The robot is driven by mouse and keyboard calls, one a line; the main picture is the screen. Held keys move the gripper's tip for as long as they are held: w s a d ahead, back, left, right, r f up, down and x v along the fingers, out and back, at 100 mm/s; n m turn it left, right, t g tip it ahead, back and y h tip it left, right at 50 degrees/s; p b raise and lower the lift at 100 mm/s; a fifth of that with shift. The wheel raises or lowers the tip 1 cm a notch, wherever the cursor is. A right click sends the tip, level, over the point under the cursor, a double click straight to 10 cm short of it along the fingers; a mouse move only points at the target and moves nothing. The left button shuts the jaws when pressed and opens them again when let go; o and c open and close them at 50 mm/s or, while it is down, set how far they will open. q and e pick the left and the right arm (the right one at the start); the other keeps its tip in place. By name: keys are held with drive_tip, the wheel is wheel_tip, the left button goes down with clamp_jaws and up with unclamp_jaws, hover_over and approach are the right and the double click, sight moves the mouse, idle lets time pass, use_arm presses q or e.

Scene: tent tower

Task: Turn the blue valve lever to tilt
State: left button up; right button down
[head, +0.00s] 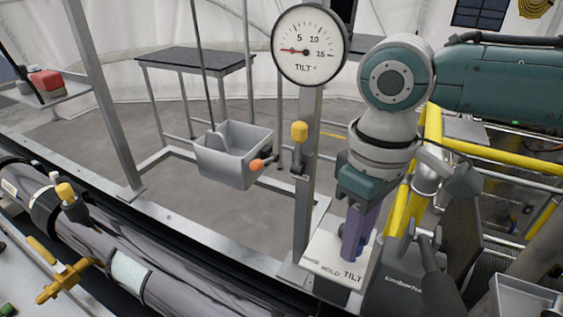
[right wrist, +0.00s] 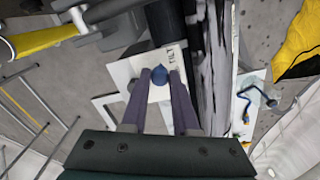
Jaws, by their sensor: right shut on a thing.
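The blue valve lever shows in the right wrist view as a round blue knob (right wrist: 158,69) between the fingertips. In the head view my gripper mostly hides it. My right gripper (head: 356,250) points down with its purple fingers over the white plate (head: 325,262) marked HOLD and TILT. In the right wrist view the gripper (right wrist: 160,76) is shut on the knob, one finger on each side. The plate's TILT end lies beside the fingers. The TILT dial (head: 310,45) stands behind on a post, its red needle pointing left. My left gripper is not in view.
A yellow-knobbed lever (head: 299,132) is on the post left of my right arm. A grey bin (head: 234,167) with an orange-tipped handle hangs further left. Yellow rails (head: 497,162) and a dark machine part (head: 460,240) stand close on the right. A long dark tube (head: 100,245) crosses the lower left.

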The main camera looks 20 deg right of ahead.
drive_tip(key=shift+s+d+r+n+p, duration=0.15)
drive_tip(key=shift+d+n+p, duration=0.1)
drive_tip(key=shift+n+p, duration=0.25)
drive_tip(key=shift+s+d+r+n+p, duration=0.1)
drive_tip(key=shift+d+n+p, duration=0.15)
drive_tip(key=shift+n+p, duration=0.25)
drive_tip(key=shift+d+f+n+p, duration=0.15)
drive_tip(key=shift+d+n, duration=0.1)
drive_tip(key=shift+n, duration=0.35)
drive_tip(key=shift+d+f+n+p, duration=0.1)
drive_tip(key=shift+d+n+p, duration=0.1)
drive_tip(key=shift+n, duration=0.4)
drive_tip(key=c, duration=0.7)
unclamp_jaws()
drive_tip(key=shift+r, duration=0.35)
wheel_tip(320, 180, up, 9)
drive_tip(key=shift+r+b, duration=0.15)
drive_tip(key=shift+b, duration=0.2)
